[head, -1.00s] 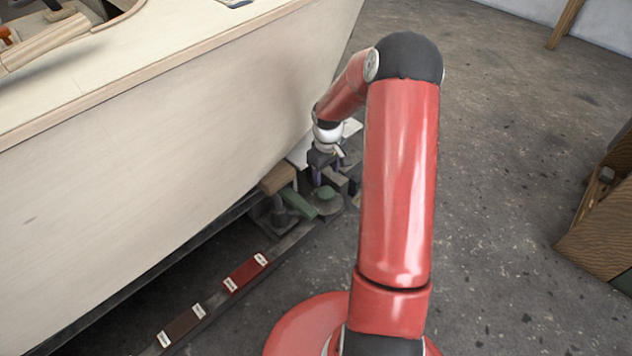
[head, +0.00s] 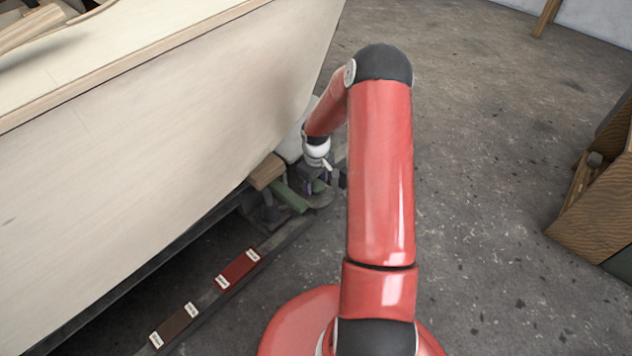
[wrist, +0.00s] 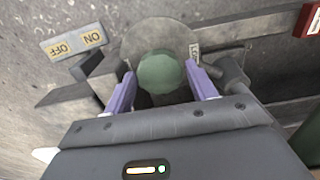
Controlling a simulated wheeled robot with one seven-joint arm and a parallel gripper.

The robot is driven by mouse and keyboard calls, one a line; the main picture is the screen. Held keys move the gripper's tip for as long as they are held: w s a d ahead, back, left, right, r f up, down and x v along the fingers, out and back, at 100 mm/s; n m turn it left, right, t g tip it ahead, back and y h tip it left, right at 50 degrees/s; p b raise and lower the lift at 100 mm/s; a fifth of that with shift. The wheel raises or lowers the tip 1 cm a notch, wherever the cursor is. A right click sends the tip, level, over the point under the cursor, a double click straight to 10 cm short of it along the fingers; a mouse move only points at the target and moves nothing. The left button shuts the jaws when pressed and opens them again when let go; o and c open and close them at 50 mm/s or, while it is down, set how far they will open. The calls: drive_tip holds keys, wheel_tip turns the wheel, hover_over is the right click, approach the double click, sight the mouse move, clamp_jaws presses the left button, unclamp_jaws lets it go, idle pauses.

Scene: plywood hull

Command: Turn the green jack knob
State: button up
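The green jack knob (wrist: 160,73) is a round, faceted green cap on a grey round base, beside the bottom edge of the hull. In the wrist view my gripper (wrist: 161,84) is open, with one purple finger on each side of the knob. The fingers look apart from the knob, with a gap on the right; whether the left one touches is hard to tell. In the head view the knob (head: 318,187) is mostly hidden behind my gripper (head: 317,186), which points down over it.
The plywood hull (head: 150,150) rises close on the left. A green bar (head: 289,197) and a wooden block (head: 267,171) sit next to the jack. Red (head: 238,269) and brown (head: 174,326) labelled blocks lie along the rail. An ON/OFF plate (wrist: 75,42) is near the knob.

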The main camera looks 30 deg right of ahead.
drive_tip(key=c, duration=0.6)
drive_tip(key=shift+m, duration=0.3)
drive_tip(key=m+b, duration=0.1)
drive_tip(key=m, duration=0.1)
drive_tip(key=shift+m, duration=0.4)
drive_tip(key=m+b, duration=0.1)
drive_tip(key=m, duration=0.2)
drive_tip(key=shift+m, duration=0.4)
drive_tip(key=m, duration=1)
drive_tip(key=shift+m, duration=0.3)
drive_tip(key=o, duration=0.7)
